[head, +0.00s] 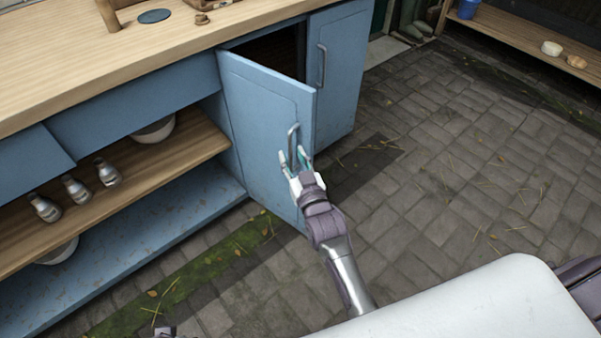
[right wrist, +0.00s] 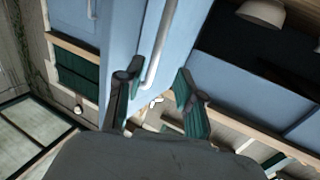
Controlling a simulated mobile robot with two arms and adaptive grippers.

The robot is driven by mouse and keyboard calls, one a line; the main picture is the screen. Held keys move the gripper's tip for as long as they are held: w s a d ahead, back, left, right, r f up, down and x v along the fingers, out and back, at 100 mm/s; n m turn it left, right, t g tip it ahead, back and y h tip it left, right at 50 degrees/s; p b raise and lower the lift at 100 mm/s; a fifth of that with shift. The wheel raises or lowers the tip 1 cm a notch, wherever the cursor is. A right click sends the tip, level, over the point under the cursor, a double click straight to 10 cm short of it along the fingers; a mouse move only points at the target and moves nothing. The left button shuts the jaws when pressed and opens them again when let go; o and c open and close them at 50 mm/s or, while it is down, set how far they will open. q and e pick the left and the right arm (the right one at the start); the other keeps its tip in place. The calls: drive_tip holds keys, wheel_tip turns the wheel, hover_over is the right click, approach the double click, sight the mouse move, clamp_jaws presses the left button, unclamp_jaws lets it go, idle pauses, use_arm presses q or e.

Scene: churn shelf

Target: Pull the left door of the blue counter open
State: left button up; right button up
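The blue counter's left door (head: 250,110) stands partly open in the head view, swung out toward me, with a dark gap behind its top edge. Its metal bar handle (head: 293,138) is upright near the door's free edge. My right gripper (head: 294,158) is at the lower part of this handle. In the right wrist view the handle (right wrist: 158,45) runs down between the two spread fingers of the right gripper (right wrist: 158,95), closer to the left finger. The fingers are open and not clamped on it. Only a small dark piece, probably of my left gripper (head: 165,331), shows at the bottom edge.
The counter's right door (head: 340,75) with its own handle (head: 321,65) is shut. Left of the open door are open shelves with several shakers (head: 75,188) and bowls (head: 153,130). The paved floor (head: 450,160) to the right is clear.

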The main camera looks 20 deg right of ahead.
drive_tip(key=s, duration=0.7)
drive_tip(key=shift+s, duration=0.2)
drive_tip(key=shift+d, duration=0.1)
